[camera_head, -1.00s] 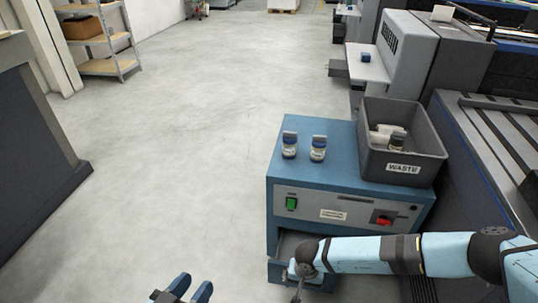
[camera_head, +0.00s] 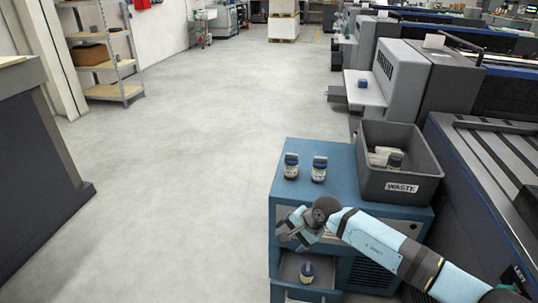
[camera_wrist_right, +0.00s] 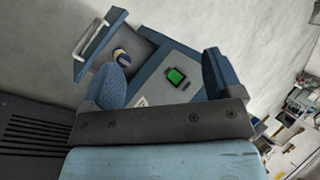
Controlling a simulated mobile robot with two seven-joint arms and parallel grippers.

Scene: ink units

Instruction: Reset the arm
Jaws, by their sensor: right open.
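My right gripper (camera_head: 289,236) is open and empty, in front of the blue cabinet (camera_head: 342,160) and above its pulled-out drawer (camera_head: 322,286). In the right wrist view its two blue fingers stand wide apart with nothing between them (camera_wrist_right: 163,80). A jar with a dark blue lid (camera_head: 307,272) stands in the open drawer; it also shows in the right wrist view (camera_wrist_right: 122,56). Two similar jars, a left one (camera_head: 291,167) and a right one (camera_head: 319,170), stand on the cabinet top. My left gripper is out of view.
A grey waste bin (camera_head: 400,188) with several containers inside sits on the cabinet's right part. Grey machines (camera_head: 402,75) line the right side. A dark counter (camera_head: 38,150) stands at the left and a shelf rack (camera_head: 105,60) behind it. The floor between is clear.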

